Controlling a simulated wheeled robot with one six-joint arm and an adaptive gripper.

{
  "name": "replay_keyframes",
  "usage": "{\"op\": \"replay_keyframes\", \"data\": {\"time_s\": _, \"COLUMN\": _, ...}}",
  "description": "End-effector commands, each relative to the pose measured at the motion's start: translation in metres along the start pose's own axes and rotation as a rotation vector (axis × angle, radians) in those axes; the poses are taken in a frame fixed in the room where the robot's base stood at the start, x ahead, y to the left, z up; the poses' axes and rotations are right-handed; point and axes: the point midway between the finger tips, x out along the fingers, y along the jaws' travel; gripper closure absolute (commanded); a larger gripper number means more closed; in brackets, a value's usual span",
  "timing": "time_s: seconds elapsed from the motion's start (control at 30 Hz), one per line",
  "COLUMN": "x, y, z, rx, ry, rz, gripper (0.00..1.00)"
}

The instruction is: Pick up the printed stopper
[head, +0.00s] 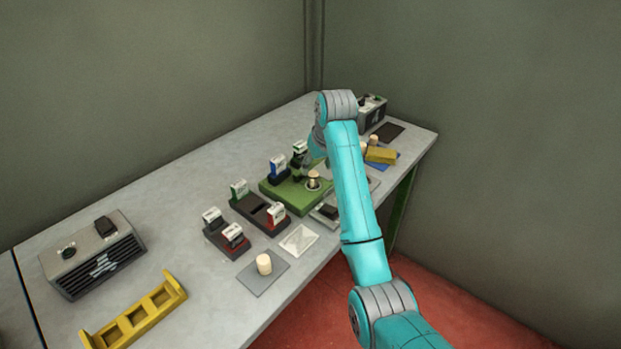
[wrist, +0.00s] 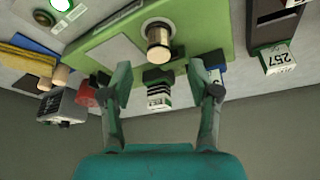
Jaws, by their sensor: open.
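A cork stopper (head: 313,178) stands upright on a round metal seat on the green board (head: 284,197). In the wrist view this cork (wrist: 159,42) is a short tan cylinder with a dark band; I cannot read any print on it. In the head view my arm partly hides the gripper, close by the board. Another cork (head: 264,263) stands on a grey mat, and one more (head: 373,140) is by a yellow block.
Small labelled blocks sit in dark holders (head: 262,211) beside the board. The yellow block (head: 381,155) lies on a blue mat. A yellow rack (head: 136,318) and a grey box (head: 93,258) stand at the left. The table's back left is clear.

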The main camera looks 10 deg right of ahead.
Motion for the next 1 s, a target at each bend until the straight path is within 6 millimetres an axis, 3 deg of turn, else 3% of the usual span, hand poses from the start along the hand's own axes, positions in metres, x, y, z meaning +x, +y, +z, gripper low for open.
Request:
{"op": "replay_keyframes", "data": {"time_s": 0.1, "x": 0.016, "y": 0.0, "z": 0.0, "rx": 0.0, "ry": -0.002, "rz": 0.0, "gripper": 0.39}}
{"op": "replay_keyframes", "data": {"time_s": 0.37, "x": 0.034, "y": 0.001, "z": -0.001, "rx": 0.0, "ry": 0.0, "rz": 0.0, "gripper": 0.39}}
{"op": "replay_keyframes", "data": {"time_s": 0.63, "x": 0.07, "y": 0.002, "z": -0.002, "rx": 0.0, "ry": -0.001, "rz": 0.0, "gripper": 0.39}}
{"op": "replay_keyframes", "data": {"time_s": 0.97, "x": 0.077, "y": 0.002, "z": -0.002, "rx": 0.0, "ry": 0.001, "rz": 0.0, "gripper": 0.39}}
{"op": "replay_keyframes", "data": {"time_s": 1.0, "x": 0.077, "y": 0.002, "z": -0.002, "rx": 0.0, "ry": 0.001, "rz": 0.0, "gripper": 0.44}}
